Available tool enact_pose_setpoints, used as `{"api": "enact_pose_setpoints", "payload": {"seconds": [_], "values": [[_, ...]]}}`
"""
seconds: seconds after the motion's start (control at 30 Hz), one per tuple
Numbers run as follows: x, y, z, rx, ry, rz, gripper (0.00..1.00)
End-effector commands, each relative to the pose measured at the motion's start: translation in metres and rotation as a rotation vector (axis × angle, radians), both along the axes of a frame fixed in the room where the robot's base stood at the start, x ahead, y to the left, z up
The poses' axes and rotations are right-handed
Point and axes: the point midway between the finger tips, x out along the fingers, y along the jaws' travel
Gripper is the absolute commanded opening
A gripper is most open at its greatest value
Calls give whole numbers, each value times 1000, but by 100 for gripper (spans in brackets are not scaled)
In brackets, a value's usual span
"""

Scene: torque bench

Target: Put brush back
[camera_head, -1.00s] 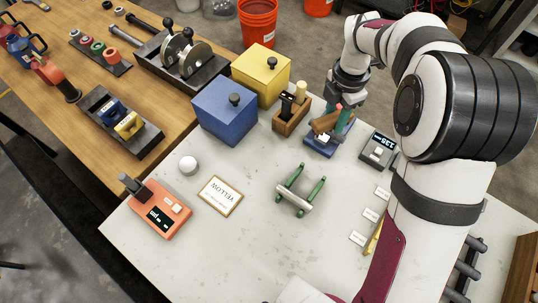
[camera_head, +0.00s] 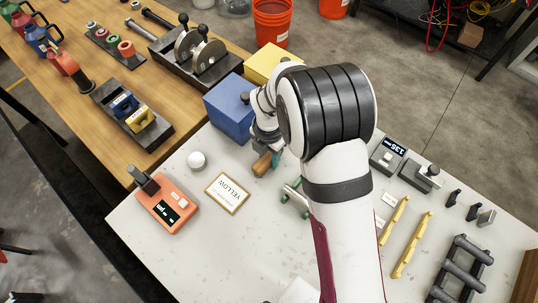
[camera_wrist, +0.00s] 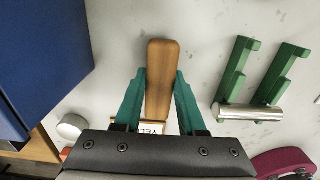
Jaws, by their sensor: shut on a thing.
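My gripper (camera_wrist: 160,76) has its two teal fingers closed on the brush (camera_wrist: 161,55), seen as a brown wooden piece between them in the wrist view. In the head view the brush (camera_head: 262,164) shows as a small brown end beside my gripper (camera_head: 271,162), in front of the blue box and above the white table. No bristles can be made out. The wooden holder and the blue-based stand seen earlier are hidden behind my arm.
A blue box (camera_head: 229,110) and a yellow box (camera_head: 272,63) stand behind. A green stand with a metal bar (camera_wrist: 247,112) is to the right. A framed YELLOW card (camera_head: 227,193), white knob (camera_head: 196,160) and orange device (camera_head: 167,205) lie to the left.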

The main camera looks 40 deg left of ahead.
Motion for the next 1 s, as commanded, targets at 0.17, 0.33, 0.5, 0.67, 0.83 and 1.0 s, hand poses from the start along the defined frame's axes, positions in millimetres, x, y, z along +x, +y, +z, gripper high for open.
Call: {"api": "enact_pose_setpoints", "payload": {"seconds": [0.17, 0.33, 0.5, 0.67, 0.83, 1.0], "values": [[0, 0, -4, 1, -1, -1, 0], [0, 0, -6, 0, 0, -1, 0], [1, 0, -7, 1, -1, -1, 63], [1, 0, -7, 1, -1, -1, 69], [1, 0, -5, 2, -1, -1, 69], [1, 1, 30, 7, -4, -2, 69]]}}
